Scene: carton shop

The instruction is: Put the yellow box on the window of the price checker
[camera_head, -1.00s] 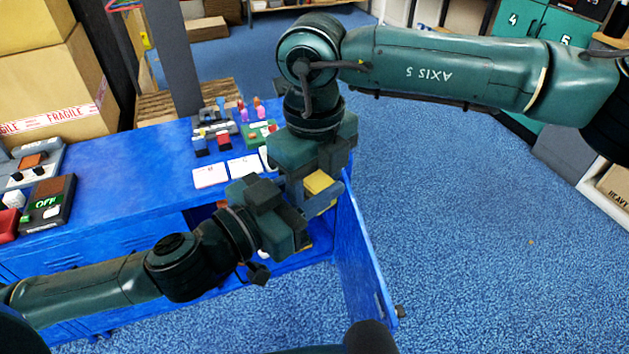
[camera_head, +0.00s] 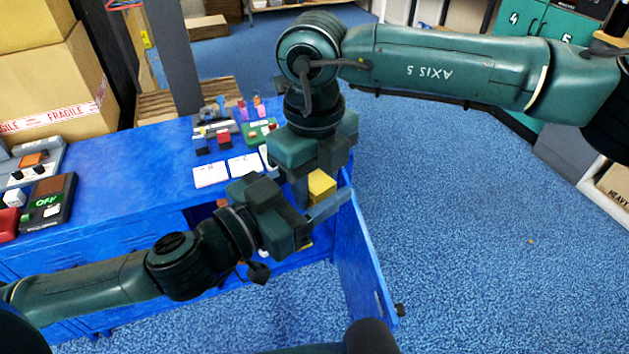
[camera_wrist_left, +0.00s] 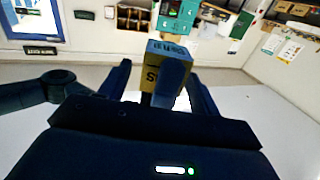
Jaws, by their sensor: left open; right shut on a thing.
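The yellow box (camera_head: 321,186) is held in the air by my right gripper (camera_head: 327,172), which is shut on it. My left gripper (camera_head: 316,196) is open, with its fingers spread on either side of the box. In the left wrist view the box (camera_wrist_left: 153,72) is between the open left fingers, and a dark finger of my right gripper partly covers its face. On the desk at the left are a black device (camera_head: 62,211) with a green lit display and a brown pane, and a grey device (camera_head: 18,163) with an orange-brown patch. I cannot tell which is the price checker.
The blue desk (camera_head: 120,160) has a clear stretch between these devices and the white cards (camera_head: 210,174). Several small coloured items stand at its back right. An open blue door (camera_head: 362,265) projects below the grippers. Cartons (camera_head: 60,85) stand at the far left.

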